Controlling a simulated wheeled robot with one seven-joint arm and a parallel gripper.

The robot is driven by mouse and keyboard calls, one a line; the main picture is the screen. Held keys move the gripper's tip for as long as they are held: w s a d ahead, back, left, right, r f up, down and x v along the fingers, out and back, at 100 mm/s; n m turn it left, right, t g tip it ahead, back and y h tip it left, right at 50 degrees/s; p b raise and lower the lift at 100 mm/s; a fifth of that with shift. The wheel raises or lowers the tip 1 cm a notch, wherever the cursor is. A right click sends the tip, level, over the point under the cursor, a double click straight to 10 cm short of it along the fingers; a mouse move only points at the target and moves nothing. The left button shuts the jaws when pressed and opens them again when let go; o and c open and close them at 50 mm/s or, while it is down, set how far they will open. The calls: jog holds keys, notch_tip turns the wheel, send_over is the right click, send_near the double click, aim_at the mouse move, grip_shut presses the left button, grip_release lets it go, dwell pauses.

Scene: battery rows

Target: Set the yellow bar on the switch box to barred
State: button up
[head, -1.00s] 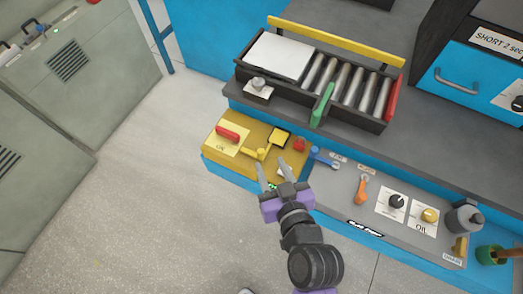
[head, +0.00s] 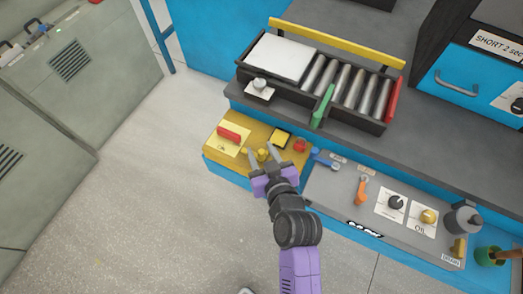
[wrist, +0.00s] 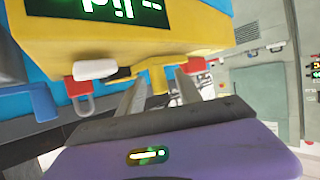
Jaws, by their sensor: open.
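The switch box (head: 215,150) is a yellow box at the left end of the blue bench. A red handle (head: 229,134) lies on its pale label. The yellow bar (head: 261,154) is a small yellow piece near the box's front edge, partly hidden by my gripper. My gripper (head: 267,156) is open, its two fingers pointing at the box front around the bar's place. In the wrist view, the fingers (wrist: 160,97) are apart, with a small yellow piece (wrist: 159,77) between them; I cannot tell whether they touch it. The yellow box with a green lit display (wrist: 120,10) is above.
A red padlock-like piece (wrist: 78,90) hangs beside the box in the wrist view. A tray of metal cylinders (head: 330,75) stands behind. Free floor lies left.

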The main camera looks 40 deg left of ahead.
jog(key=shift+c, duration=0.2)
grip_shut()
dwell(1.1)
